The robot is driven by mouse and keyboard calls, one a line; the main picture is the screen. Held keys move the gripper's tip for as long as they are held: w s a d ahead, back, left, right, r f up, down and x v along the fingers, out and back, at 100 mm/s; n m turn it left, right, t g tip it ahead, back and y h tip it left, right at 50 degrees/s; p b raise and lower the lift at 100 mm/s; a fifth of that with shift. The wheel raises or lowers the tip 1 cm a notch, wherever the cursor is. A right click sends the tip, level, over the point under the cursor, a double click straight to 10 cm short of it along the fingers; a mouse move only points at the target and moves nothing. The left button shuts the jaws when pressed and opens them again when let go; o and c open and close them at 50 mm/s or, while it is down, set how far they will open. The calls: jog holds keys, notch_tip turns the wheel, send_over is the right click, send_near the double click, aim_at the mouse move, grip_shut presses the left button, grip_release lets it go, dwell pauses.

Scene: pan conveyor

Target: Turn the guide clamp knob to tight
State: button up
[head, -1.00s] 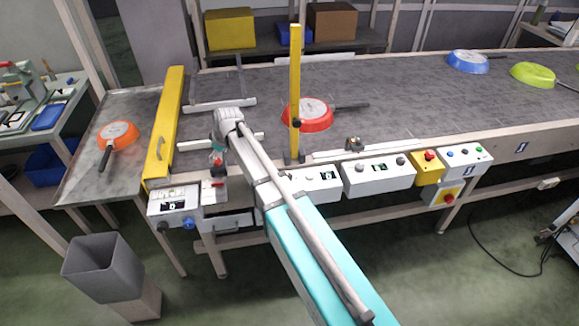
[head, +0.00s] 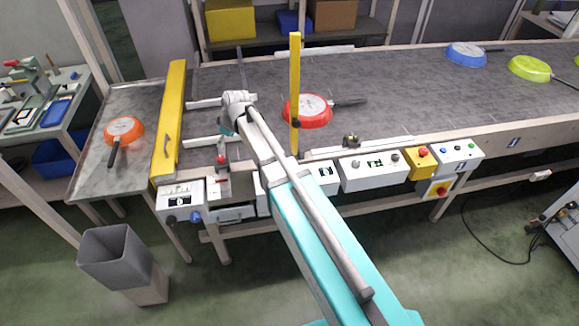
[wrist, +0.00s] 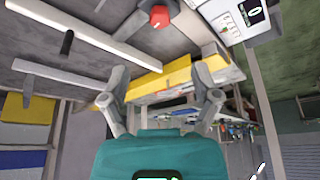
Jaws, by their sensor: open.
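A red knob with a pale mark on top (wrist: 160,16) shows at the top of the wrist view, on a grey bracket by the belt edge. In the head view a red knob (head: 221,160) stands at the belt's front left, just below my gripper (head: 227,128). I cannot tell from its mark whether it is tight. In the wrist view my gripper (wrist: 160,82) is open, with its two grey fingers apart and nothing between them. The knob is beyond the fingertips, not touched. Pale guide bars (wrist: 85,75) lie beside it. In the head view my wrist hides the fingers.
A yellow gate (head: 170,120) stands left of the knob and a yellow post (head: 295,90) to the right. A red pan (head: 306,108) is behind the post. Control boxes (head: 375,172) line the front edge. A grey bin (head: 115,255) stands on the floor.

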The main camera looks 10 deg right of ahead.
jog(key=s+d+m+g+h, duration=0.2)
jog(key=s+d+m, duration=0.6)
jog(key=s+d, duration=0.9)
jog(key=shift+s+g+h, duration=0.3)
jog(key=shift+s+h, duration=0.1)
jog(key=shift+s, duration=0.65)
jog(key=shift+d+f, duration=0.1)
jog(key=s+d, duration=0.1)
jog(key=s+d+m, duration=0.1)
jog(key=s, duration=0.1)
jog(key=shift+s, duration=0.2)
